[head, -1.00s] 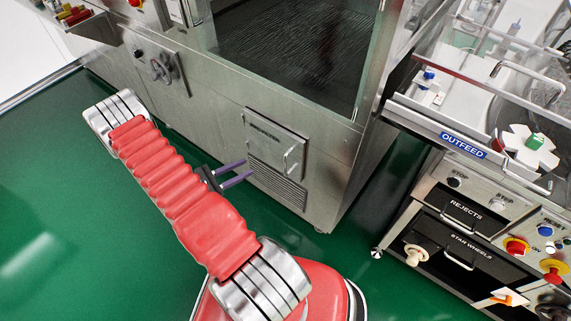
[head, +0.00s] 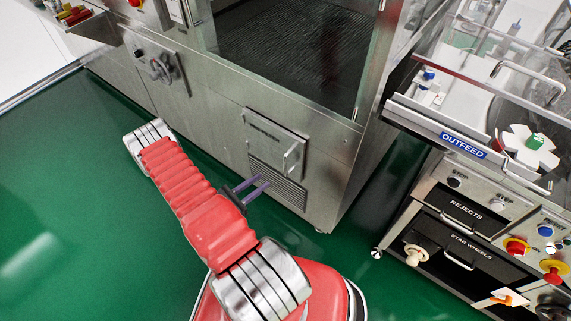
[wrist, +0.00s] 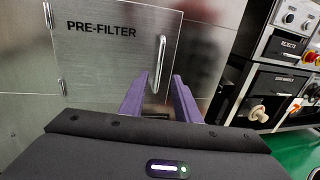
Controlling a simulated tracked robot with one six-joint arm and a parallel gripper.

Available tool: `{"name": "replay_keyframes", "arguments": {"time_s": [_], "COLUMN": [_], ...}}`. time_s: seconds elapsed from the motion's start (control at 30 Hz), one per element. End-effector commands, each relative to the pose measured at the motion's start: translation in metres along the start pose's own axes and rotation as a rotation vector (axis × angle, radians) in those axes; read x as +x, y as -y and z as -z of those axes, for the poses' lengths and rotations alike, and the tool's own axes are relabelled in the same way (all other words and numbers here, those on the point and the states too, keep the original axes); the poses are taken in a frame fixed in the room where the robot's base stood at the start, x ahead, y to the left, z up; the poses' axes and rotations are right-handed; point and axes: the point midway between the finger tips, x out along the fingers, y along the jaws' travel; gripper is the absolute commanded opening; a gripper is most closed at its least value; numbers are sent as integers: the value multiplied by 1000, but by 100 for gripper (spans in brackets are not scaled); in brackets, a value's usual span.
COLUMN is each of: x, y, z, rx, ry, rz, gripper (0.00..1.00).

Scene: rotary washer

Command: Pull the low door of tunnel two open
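The low door (head: 272,135) is a small flat steel panel near the floor on the machine's front, above a louvred vent. It looks closed. In the wrist view the door (wrist: 110,60) reads "PRE-FILTER" and has hinges on its left edge. Its upright bar handle (head: 291,157) is on the right side; in the wrist view the handle (wrist: 159,62) stands just beyond the fingertips, roughly between them. My gripper (head: 264,181) has two purple fingers, apart and empty. In the wrist view the gripper (wrist: 159,82) points at the handle. I see no contact with it.
A louvred vent (head: 278,184) is below the door. A glass window (head: 290,50) is above it. To the right stands a cabinet with drawers marked "REJECTS" (head: 462,212) and "STAR WHEELS", with buttons beside them. The green floor (head: 70,200) is clear at the left.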

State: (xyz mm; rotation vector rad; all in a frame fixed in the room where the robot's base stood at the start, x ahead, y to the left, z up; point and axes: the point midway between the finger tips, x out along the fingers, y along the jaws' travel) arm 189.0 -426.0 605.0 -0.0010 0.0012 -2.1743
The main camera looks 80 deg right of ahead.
Motion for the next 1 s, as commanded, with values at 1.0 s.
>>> {"name": "replay_keyframes", "arguments": {"time_s": [1.0], "x": [112], "y": [1], "z": [0], "rx": [1], "ry": [0], "rz": [4], "gripper": [29]}}
